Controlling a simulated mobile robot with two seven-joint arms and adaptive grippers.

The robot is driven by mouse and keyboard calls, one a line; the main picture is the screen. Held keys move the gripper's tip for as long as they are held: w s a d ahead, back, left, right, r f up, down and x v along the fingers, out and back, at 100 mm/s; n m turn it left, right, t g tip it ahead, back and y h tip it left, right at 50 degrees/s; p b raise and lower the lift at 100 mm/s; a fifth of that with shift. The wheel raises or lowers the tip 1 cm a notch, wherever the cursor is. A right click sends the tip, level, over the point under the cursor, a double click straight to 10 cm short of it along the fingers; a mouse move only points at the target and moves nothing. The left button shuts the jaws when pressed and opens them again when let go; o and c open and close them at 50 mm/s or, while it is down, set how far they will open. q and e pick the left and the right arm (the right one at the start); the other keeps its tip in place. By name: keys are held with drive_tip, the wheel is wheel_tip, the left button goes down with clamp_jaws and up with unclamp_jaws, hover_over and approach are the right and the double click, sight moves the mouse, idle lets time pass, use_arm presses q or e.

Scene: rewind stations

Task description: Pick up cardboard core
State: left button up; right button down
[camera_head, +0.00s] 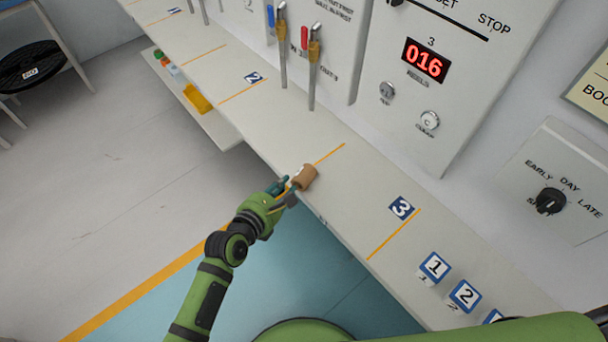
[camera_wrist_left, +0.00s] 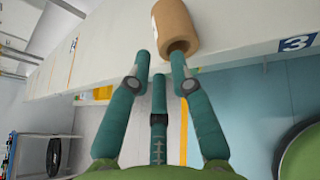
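The cardboard core (camera_head: 306,176) is a short tan cylinder at the front edge of the long pale counter, beside an orange line. In the left wrist view the core (camera_wrist_left: 174,22) is at the top, with a dark open end facing my fingers. My left gripper (camera_head: 288,187) reaches in from the counter's front and is right at the core. In the left wrist view its teal fingers (camera_wrist_left: 160,60) are spread, with the tips just short of or touching the core's near end; I cannot tell which. My right gripper is out of view.
The counter (camera_head: 350,190) has a blue 3 marker (camera_head: 401,208) and numbered blocks (camera_head: 435,267) on the right. Levers (camera_head: 313,65) and a control panel with a red 016 display (camera_head: 425,60) stand behind. A lower shelf (camera_head: 215,125) holds a yellow tray at left.

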sight(290, 180)
use_arm(q)
drive_tip(key=x, duration=0.4)
clamp_jaws()
drive_tip(key=shift+r, duration=0.1)
